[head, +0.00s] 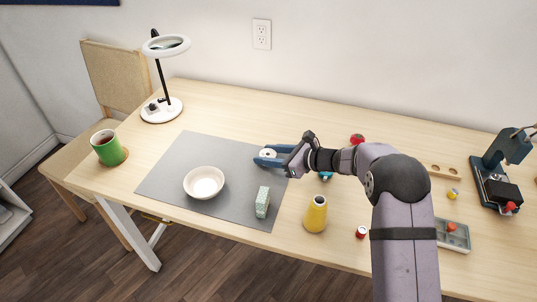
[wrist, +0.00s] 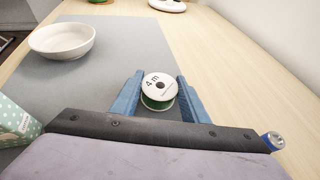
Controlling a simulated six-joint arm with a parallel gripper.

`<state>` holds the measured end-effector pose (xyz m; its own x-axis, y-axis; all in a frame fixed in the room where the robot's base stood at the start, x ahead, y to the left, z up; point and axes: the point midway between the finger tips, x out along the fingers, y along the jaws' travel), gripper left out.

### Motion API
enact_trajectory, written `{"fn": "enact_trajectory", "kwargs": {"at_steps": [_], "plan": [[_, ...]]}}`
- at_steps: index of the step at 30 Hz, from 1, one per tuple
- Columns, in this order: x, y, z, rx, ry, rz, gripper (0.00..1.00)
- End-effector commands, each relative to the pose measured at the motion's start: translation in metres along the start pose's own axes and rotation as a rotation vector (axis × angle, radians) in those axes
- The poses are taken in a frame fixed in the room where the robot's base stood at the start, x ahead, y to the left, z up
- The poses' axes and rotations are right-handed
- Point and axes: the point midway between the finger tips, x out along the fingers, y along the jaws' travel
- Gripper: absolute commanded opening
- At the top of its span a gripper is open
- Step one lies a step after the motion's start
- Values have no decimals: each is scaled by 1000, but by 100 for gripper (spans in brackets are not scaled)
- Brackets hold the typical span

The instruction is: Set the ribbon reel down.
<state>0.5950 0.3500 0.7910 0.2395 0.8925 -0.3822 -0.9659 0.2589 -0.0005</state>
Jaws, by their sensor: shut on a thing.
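The ribbon reel (wrist: 159,90) has a white face marked "4 m" and green ribbon below it. It sits between the blue fingers of my gripper (wrist: 160,93) in the wrist view, and my gripper is shut on it. In the head view the reel (head: 267,153) shows as a small white disc at my gripper (head: 268,157), over the back right part of the grey mat (head: 160,176). The reel's face points up. I cannot tell whether its underside touches the mat.
A white bowl (head: 204,181) and a green patterned box (head: 263,202) stand on the mat. A green mug (head: 107,148) and a ring lamp (head: 161,109) stand to the left. The mat's middle between bowl and gripper is clear.

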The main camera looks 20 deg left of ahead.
Motion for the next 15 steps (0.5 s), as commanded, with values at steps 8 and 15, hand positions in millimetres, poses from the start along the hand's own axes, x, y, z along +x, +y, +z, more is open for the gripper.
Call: {"fn": "enact_trajectory", "kwargs": {"at_steps": [8,15], "plan": [[1,0,-2,0,0,0,59],[0,0,-1,0,0,0,59]]}}
